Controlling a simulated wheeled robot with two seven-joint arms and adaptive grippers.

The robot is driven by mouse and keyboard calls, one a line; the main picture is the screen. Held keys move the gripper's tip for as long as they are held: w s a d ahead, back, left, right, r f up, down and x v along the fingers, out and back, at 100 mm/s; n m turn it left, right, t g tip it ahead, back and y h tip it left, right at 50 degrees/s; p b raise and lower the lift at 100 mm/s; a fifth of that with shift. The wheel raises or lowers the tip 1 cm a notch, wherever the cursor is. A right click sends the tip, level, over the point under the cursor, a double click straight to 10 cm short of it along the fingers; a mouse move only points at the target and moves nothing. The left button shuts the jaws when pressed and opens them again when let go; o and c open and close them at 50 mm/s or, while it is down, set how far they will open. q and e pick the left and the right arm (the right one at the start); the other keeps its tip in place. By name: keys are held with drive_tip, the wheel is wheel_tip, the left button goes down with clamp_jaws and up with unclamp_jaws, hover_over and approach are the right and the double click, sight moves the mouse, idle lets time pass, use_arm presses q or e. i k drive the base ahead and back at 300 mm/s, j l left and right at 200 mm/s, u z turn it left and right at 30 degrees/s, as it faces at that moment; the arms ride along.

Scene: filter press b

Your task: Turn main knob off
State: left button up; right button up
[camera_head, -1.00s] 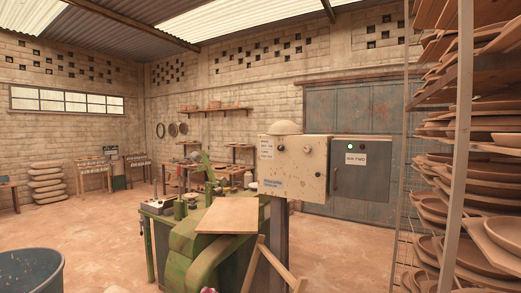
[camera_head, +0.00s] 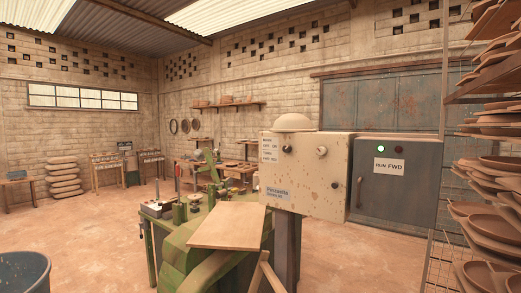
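A cream control box (camera_head: 305,185) stands on a post just right of the middle. Its front carries a dark knob (camera_head: 287,150) at upper left beside a small printed label, and a pale knob (camera_head: 321,152) at upper right. I cannot tell from the small lettering which one is the main knob. A dark grey cabinet (camera_head: 393,190) joins its right side, with a "RUN FWD" label, a lit green lamp (camera_head: 380,149) and a dark red lamp (camera_head: 398,150). Neither of my grippers shows in the view.
A green machine (camera_head: 195,235) with a wooden board (camera_head: 228,225) on top stands in front of the box. A rack of clay plates (camera_head: 490,200) fills the right edge. A blue-grey tub (camera_head: 25,272) is at lower left. The floor at left is open.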

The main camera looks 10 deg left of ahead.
sight(288, 148)
drive_tip(key=i+l+u, duration=0.25)
drive_tip(key=i+u, duration=0.2)
drive_tip(key=i, duration=0.15)
drive_tip(key=i+l+u, duration=0.45)
drive_tip(key=i, duration=0.1)
